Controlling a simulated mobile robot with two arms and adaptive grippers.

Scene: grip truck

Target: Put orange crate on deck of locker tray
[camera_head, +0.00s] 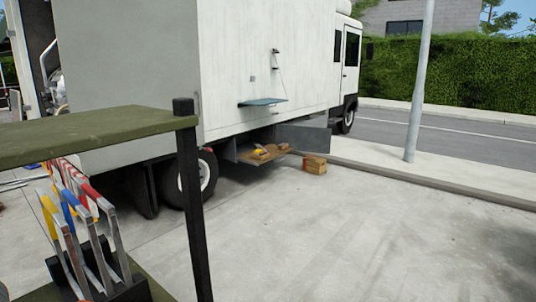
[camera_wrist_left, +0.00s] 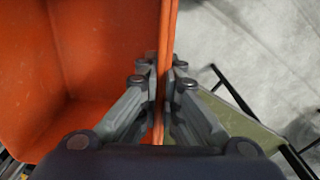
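The orange crate (camera_wrist_left: 105,60) fills the left of the left wrist view. My left gripper (camera_wrist_left: 162,76) is shut on its upright wall, with one finger on each side of it. The crate's far part runs out of the picture, and it does not show in the head view. Neither gripper shows in the head view.
A green-topped rack (camera_head: 100,132) with a black post (camera_head: 190,200) stands close at left, holding colored-handled tools. A brown box (camera_head: 315,164) sits on the ground right of the tray. A lamp post (camera_head: 419,85) stands by the kerb. Concrete in front is clear.

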